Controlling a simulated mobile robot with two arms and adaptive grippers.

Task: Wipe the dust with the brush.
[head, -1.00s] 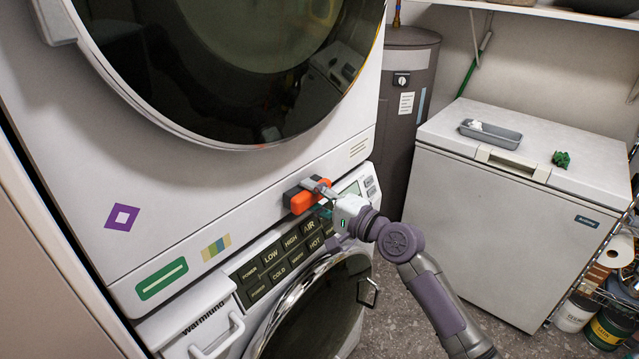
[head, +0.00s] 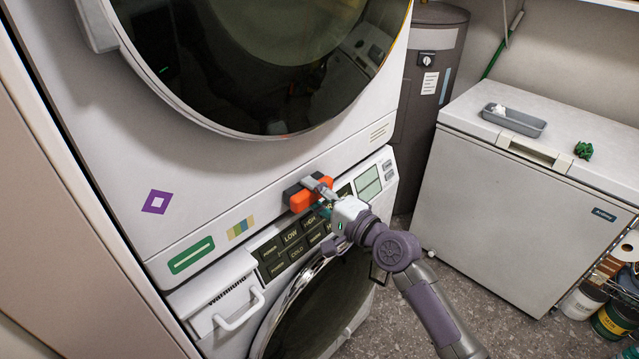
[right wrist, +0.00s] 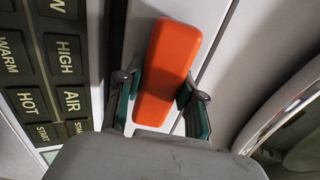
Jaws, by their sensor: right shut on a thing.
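The brush (head: 301,199) has an orange body with a dark grey part. My right gripper (head: 318,194) is shut on it, in front of the washer's control panel (head: 290,240), near the seam below the upper machine. In the right wrist view the orange brush (right wrist: 168,70) sits between the two green-edged fingers (right wrist: 158,105). I cannot tell whether the brush touches the machine front. I make out no dust in either view. My left gripper is not in view.
The upper machine's round door (head: 260,60) is above and the lower door (head: 310,310) below. A white chest freezer (head: 520,190) on the right bears a grey tray (head: 514,121) and a small green object (head: 584,150). A dark water heater (head: 425,90) stands behind. Grey floor is clear between them.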

